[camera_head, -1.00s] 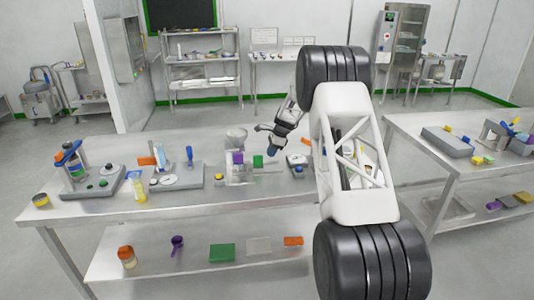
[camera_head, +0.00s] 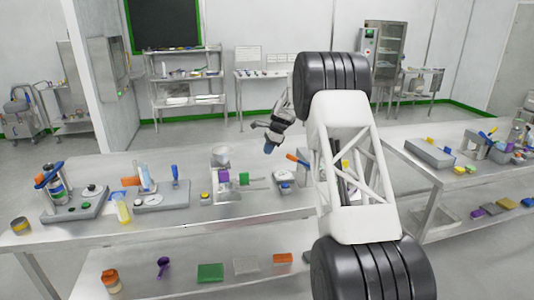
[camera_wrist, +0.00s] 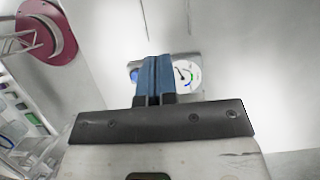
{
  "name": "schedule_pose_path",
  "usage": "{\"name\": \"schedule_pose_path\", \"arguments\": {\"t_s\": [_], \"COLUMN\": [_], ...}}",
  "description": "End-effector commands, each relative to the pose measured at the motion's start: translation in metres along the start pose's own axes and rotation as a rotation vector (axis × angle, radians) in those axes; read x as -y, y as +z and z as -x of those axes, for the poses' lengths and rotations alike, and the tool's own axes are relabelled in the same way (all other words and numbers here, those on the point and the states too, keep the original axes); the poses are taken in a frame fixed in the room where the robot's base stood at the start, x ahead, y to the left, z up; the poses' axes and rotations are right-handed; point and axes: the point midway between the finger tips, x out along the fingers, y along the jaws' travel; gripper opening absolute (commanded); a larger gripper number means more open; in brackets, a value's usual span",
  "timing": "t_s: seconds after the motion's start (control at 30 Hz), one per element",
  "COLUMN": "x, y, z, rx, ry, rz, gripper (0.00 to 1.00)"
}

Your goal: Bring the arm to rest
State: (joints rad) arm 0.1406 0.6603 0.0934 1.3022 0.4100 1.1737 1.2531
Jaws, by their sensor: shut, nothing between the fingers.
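My gripper (camera_head: 268,148) shows in the head view beyond my arm's large white link, above the back part of the near steel table (camera_head: 240,208). Its blue fingers (camera_wrist: 154,78) are together in the wrist view, with nothing between them. A round dial gauge (camera_wrist: 186,75) lies beyond the fingertips in the wrist view. The gripper looks clear of the things on the table. My own arm hides the table's right end in the head view.
Stations with a bottle (camera_head: 52,184), a yellow-liquid container (camera_head: 123,210), a green block (camera_head: 244,178) and a dial device (camera_head: 284,180) stand on the near table. A second table (camera_head: 420,176) stands at right. Open floor lies behind.

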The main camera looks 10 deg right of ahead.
Motion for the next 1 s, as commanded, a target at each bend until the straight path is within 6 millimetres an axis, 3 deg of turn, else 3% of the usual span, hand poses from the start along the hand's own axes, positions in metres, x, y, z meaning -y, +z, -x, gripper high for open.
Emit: {"name": "schedule_pose_path", "arguments": {"t_s": [0.33, 0.53, 0.77, 1.0], "x": [-0.002, -0.014, -0.049, -0.096], "y": [0.001, 0.01, 0.03, 0.055], "z": [0.002, 0.015, 0.044, 0.076], "rx": [-0.001, -0.011, -0.038, -0.071], "ry": [-0.001, -0.006, -0.012, -0.016], "rz": [0.005, 0.038, 0.126, 0.239], "gripper": [0.0, 0.0, 0.0, 0.0]}}
